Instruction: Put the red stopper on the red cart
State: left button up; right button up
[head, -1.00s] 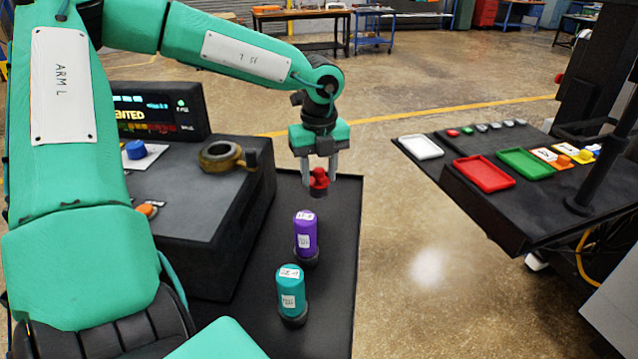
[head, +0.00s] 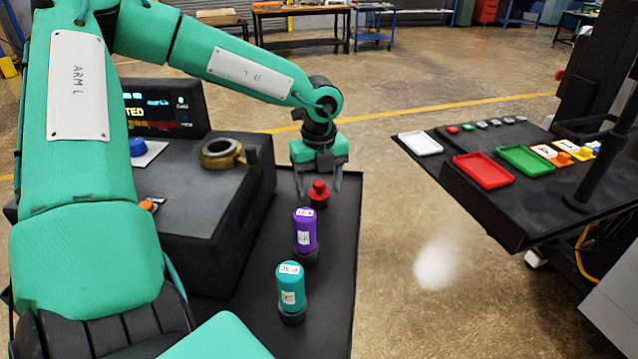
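The red stopper (head: 318,194), with a round knob on top, stands upright on the black surface (head: 335,285), behind the purple bottle. My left gripper (head: 319,188) is above it, pointing down, with one finger on each side. Its fingers are spread, with gaps showing between them and the stopper. My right gripper is out of view. I cannot tell which thing is the red cart; a red tray (head: 483,171) lies on the dark table at right.
A purple bottle (head: 305,231) and a teal bottle (head: 291,288) stand in front of the stopper. A dark block with a brass ring (head: 222,153) is at left. The table (head: 520,220) at right also holds green (head: 525,159) and white (head: 421,143) trays. Open floor lies between.

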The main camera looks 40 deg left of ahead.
aim_at(319, 182)
pick_arm(q)
jog(key=shift+r, duration=0.1)
jog(key=shift+r, duration=0.1)
notch_tip(319, 182, up, 3)
jog(key=shift+r, duration=0.2)
notch_tip(319, 182, up, 9)
jog(key=b, duration=0.1)
jog(key=shift+f, duration=0.2)
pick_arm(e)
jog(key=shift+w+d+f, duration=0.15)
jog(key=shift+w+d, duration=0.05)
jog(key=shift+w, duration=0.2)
